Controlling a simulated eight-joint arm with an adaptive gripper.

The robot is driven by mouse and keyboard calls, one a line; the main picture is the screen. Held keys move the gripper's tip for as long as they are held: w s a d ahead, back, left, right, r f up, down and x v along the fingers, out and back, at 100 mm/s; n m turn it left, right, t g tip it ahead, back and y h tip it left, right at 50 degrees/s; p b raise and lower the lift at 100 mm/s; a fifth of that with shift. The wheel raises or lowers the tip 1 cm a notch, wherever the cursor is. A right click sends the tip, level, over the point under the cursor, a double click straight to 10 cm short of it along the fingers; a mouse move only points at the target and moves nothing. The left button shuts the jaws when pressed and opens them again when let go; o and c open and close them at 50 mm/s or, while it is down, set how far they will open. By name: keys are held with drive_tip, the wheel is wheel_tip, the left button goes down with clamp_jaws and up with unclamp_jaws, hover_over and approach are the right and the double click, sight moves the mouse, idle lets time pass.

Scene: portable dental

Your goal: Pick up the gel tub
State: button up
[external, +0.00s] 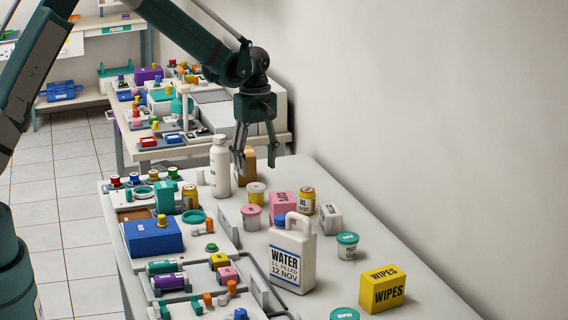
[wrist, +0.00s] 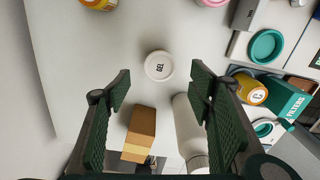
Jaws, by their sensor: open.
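The gel tub (wrist: 159,66) shows from above in the wrist view as a round white lid marked GEL, just beyond my fingertips and centred between them. In the external view, a small tub with a pale top and a yellow band (external: 257,195) stands just below my gripper; it appears to be the same tub, though its label cannot be read there. My gripper (external: 256,161) points down above the table, open and empty. In the wrist view its two fingers (wrist: 160,86) are wide apart, with nothing between the tips and the tub untouched.
A tall white bottle (external: 220,168) and a brown box (external: 248,158) stand close by my gripper. A pink tub (external: 251,218), a pink box (external: 283,204), a yellow can (external: 307,201) and a water jug (external: 292,258) stand nearer the front. The wall runs along the right.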

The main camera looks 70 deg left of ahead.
sight(256, 186)
drive_tip(key=shift+f, duration=1.3)
drive_tip(key=shift+f+b, duration=0.35)
drive_tip(key=shift+f, duration=2.3)
drive_tip(key=c, duration=1)
